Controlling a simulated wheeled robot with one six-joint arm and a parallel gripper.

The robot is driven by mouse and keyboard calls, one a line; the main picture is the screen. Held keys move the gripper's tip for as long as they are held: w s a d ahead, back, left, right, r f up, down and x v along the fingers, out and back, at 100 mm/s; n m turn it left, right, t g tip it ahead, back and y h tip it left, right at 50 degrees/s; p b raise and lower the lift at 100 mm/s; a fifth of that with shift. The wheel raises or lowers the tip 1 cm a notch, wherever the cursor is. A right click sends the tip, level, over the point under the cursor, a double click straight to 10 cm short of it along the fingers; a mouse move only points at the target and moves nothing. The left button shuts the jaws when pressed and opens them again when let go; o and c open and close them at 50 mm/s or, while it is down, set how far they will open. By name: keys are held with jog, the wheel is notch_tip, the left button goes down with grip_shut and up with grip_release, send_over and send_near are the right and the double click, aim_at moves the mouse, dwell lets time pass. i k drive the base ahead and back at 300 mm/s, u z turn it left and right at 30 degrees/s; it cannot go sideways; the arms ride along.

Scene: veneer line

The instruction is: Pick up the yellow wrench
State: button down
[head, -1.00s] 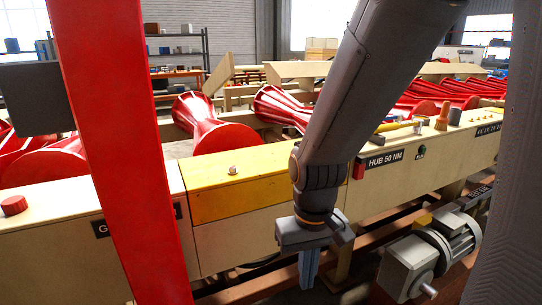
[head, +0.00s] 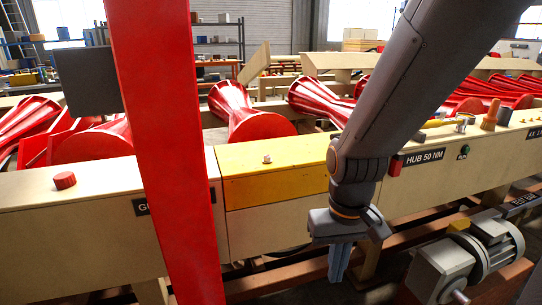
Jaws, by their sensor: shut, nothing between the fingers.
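A slim yellow tool (head: 441,122), which looks like the yellow wrench, lies on the top ledge of the cream machine beam, right of my arm. It is small in the picture, and my arm may hide part of it. My gripper (head: 338,275) hangs with its fingers pointing down in front of the beam, below and left of the tool. The fingers are together and empty, clear of the tool.
A small metal cylinder (head: 462,125) and an orange-brown brush-like thing (head: 489,115) stand beside the tool. A red post (head: 165,150) rises close at left. Red rollers (head: 245,115) lie behind the beam. A grey motor (head: 470,255) sits low at right.

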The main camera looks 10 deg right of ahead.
aim_at(462, 122)
jog(key=z, duration=0.55)
jog(key=k, duration=0.65)
jog(key=z, duration=1.3)
jog(key=i, duration=1.95)
jog(key=u, duration=0.55)
